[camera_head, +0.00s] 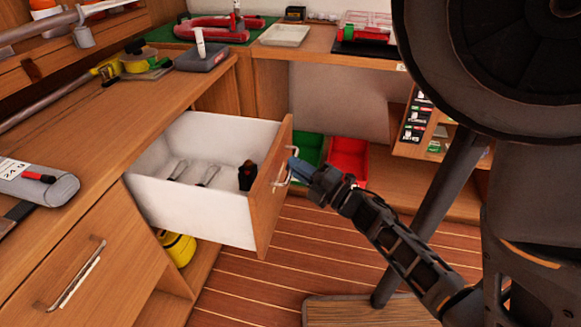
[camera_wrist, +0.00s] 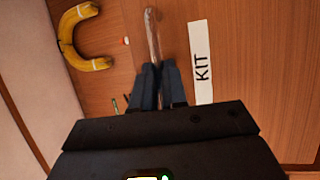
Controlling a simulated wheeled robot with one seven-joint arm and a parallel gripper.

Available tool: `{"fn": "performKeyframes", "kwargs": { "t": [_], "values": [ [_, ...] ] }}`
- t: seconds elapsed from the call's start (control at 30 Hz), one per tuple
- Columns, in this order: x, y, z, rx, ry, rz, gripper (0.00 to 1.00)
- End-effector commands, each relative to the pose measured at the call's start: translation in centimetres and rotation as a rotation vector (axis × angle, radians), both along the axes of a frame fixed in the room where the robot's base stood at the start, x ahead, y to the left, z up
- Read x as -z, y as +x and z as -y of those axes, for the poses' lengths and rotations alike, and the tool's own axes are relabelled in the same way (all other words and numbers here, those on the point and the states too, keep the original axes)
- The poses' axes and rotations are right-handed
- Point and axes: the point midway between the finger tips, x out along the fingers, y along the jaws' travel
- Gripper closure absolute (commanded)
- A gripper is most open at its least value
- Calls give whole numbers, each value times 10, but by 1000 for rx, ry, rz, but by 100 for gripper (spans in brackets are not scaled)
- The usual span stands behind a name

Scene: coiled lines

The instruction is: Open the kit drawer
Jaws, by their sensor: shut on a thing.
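The kit drawer (camera_head: 268,195) stands pulled well out of the wooden cabinet, with white inner walls and a wooden front. Inside it lie a few metal pieces (camera_head: 208,174) and a dark upright object (camera_head: 246,175). My gripper (camera_head: 296,165) is at the outer face of the drawer front, shut on the metal handle (camera_wrist: 153,35). In the wrist view, my fingers (camera_wrist: 158,72) close around the handle bar, next to a white label (camera_wrist: 202,62) reading KIT. Part of the handle is hidden by my fingers.
A second closed drawer with a handle (camera_head: 77,272) is at the lower left. A yellow round object (camera_head: 178,248) sits below the open drawer. Green (camera_head: 308,152) and red (camera_head: 349,157) bins stand on the low shelf behind. Bare plank floor (camera_head: 270,285) lies in front.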

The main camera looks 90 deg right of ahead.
Motion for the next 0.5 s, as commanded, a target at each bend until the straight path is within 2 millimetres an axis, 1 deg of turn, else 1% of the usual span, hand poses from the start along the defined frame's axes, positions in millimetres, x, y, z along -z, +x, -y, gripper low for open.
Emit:
{"fn": "performKeyframes", "kwargs": {
  "t": [0.27,0.3,0.5],
  "values": [
    [1,0,-1,-2,2,-1,100],
    [1,0,-1,-2,2,-1,86],
    [1,0,0,-1,0,-1,66]
  ]
}}
